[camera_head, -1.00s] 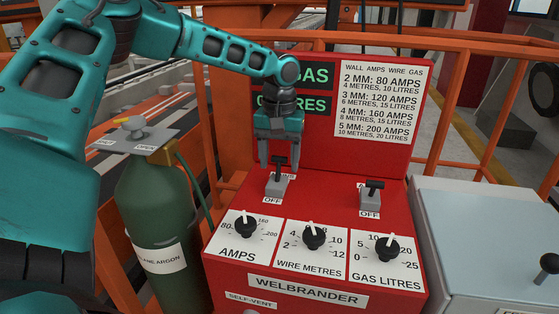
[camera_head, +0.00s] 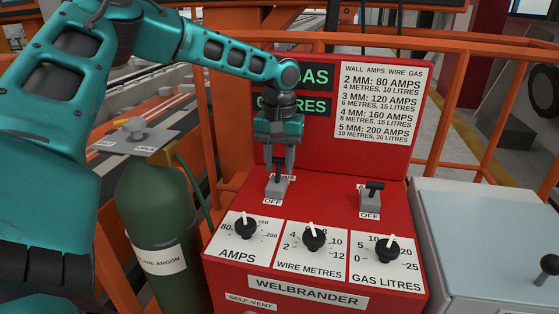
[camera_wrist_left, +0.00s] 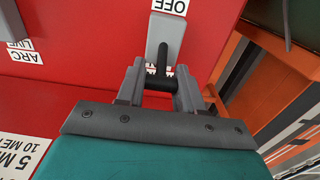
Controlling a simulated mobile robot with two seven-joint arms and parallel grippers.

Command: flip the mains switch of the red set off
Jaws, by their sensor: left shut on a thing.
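The red set (camera_head: 310,272), labelled WELBRANDER, stands in the middle of the head view. Its left switch (camera_head: 276,188) has an OFF label below it and a mostly covered label above it. My left gripper (camera_head: 282,168) comes down from above and is shut on this switch's black lever. In the left wrist view the black lever (camera_wrist_left: 159,62) shows between the two fingertips (camera_wrist_left: 161,82), over a grey plate (camera_wrist_left: 166,38) beside the OFF label. The lever's tip is hidden by the fingers in the head view. My right gripper is not in view.
A second black-handled switch (camera_head: 373,194) sits to the right. Three dials, including the amps dial (camera_head: 245,228), line the front. A green gas cylinder (camera_head: 160,240) stands at left, a pale blue cabinet (camera_head: 490,225) at right. Orange railings (camera_head: 470,160) run behind.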

